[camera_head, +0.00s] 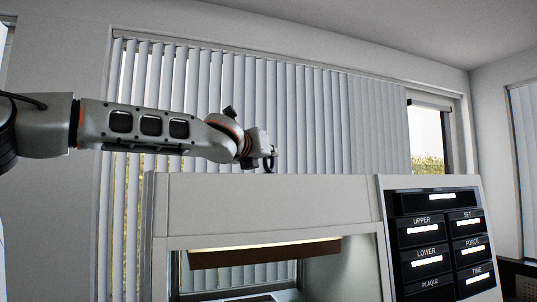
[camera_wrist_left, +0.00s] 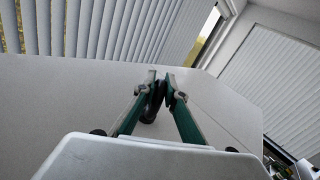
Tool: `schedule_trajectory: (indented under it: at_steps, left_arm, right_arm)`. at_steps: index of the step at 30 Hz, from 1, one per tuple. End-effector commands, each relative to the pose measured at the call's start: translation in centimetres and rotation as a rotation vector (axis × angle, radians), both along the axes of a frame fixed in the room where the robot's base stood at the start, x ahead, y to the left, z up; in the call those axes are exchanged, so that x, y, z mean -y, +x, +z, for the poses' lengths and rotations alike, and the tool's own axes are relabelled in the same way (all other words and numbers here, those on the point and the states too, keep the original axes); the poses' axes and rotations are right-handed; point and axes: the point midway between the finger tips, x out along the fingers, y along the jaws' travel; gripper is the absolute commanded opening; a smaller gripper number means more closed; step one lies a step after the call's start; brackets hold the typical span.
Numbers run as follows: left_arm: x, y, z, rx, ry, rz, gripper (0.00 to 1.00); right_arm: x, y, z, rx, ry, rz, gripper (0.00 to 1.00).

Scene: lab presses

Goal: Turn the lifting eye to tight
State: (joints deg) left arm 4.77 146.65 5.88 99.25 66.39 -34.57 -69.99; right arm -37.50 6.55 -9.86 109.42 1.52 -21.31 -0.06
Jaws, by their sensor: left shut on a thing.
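The lifting eye (camera_wrist_left: 149,113) is a small dark piece standing on the pale flat top of the press, seen in the left wrist view. My left gripper (camera_wrist_left: 161,84) is shut on it, with a green finger on either side and the tips close together. The fingers partly cover the eye, so how tight it sits cannot be told. In the head view my left gripper (camera_head: 268,160) is at the top edge of the press, and the eye cannot be made out clearly from the dark finger parts there. My right gripper is in neither view.
The press (camera_head: 270,204) is a pale cabinet with a lit open chamber below. A black control panel (camera_head: 440,245) with labelled displays is on its right. Vertical blinds (camera_head: 310,115) hang behind. The press top around the eye is clear.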

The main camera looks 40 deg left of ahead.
Motion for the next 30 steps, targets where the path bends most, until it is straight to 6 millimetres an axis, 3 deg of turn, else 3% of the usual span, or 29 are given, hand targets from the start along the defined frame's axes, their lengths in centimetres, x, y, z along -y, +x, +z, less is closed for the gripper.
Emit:
schedule_trajectory:
  at_steps: [11,30]
  left_arm:
    - [-0.03,0.01,0.0,0.001,-0.005,-0.107,0.0]
    - [-0.04,0.05,0.26,0.007,-0.004,-0.479,0.0]
  right_arm:
    - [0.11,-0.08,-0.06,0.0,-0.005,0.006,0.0]
    - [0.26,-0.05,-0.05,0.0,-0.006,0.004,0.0]
